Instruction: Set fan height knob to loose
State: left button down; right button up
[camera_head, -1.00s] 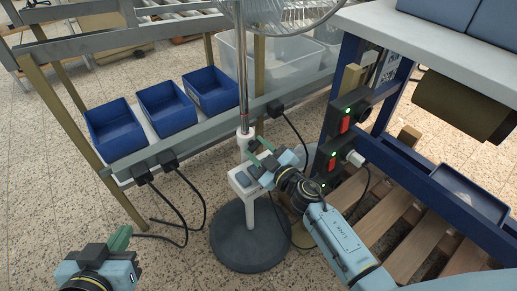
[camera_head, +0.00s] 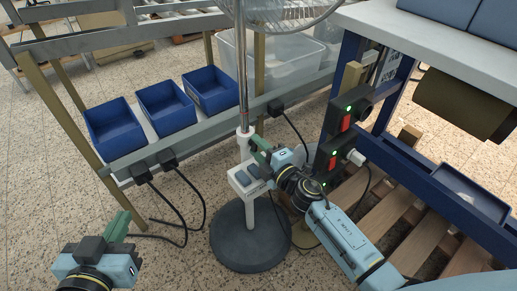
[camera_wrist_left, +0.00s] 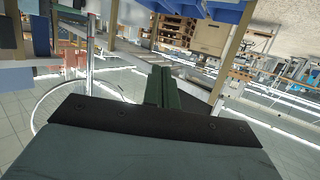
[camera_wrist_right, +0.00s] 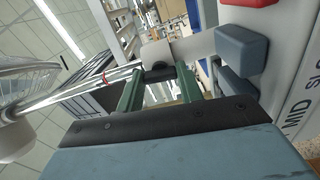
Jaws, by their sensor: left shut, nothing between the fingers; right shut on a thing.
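The fan stand's pole (camera_head: 243,85) rises from a round dark base (camera_head: 248,238), with a white collar (camera_head: 246,133) at mid-height. In the right wrist view the dark height knob (camera_wrist_right: 158,72) sits on the white collar (camera_wrist_right: 190,46). My right gripper (camera_wrist_right: 157,85) is shut on this knob, one green finger on each side. In the head view my right gripper (camera_head: 259,148) is at the collar and hides the knob. My left gripper (camera_head: 119,222) is shut and empty at the lower left, away from the fan. Its fingers touch each other in the left wrist view (camera_wrist_left: 162,82).
A white button box (camera_head: 243,182) is on the stand just below my right gripper. A bench frame with lit red switches (camera_head: 346,122) stands close on the right. Blue bins (camera_head: 117,130) sit on a rack at the left, with black cables hanging below.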

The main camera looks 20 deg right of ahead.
pick_arm(q)
jog(key=shift+w+d+r+t, duration=0.1)
jog(key=shift+w+r+t, duration=0.15)
jog(key=shift+r+t, duration=0.4)
pick_arm(e)
jog(key=shift+n, duration=0.8)
pick_arm(q)
jog(key=shift+r, duration=0.1)
pick_arm(e)
jog(key=o, duration=1)
pick_arm(q)
jog(key=shift+g, duration=0.25)
pick_arm(e)
jog(key=shift+s, duration=0.1)
pick_arm(q)
jog(key=s+a+f+g+y+p, duration=0.1)
jog(key=s+a+f+g, duration=0.1)
jog(key=s+f+g, duration=0.2)
notch_tip(320, 180, down, 3)
jog(key=shift+a+r+g+p, duration=0.1)
jog(key=shift+a+g+p, duration=0.15)
jog(key=shift+g+p, duration=0.2)
pick_arm(e)
jog(key=v, duration=1.3)
jog(key=shift+s+d, duration=0.1)
jog(key=shift+s, duration=0.05)
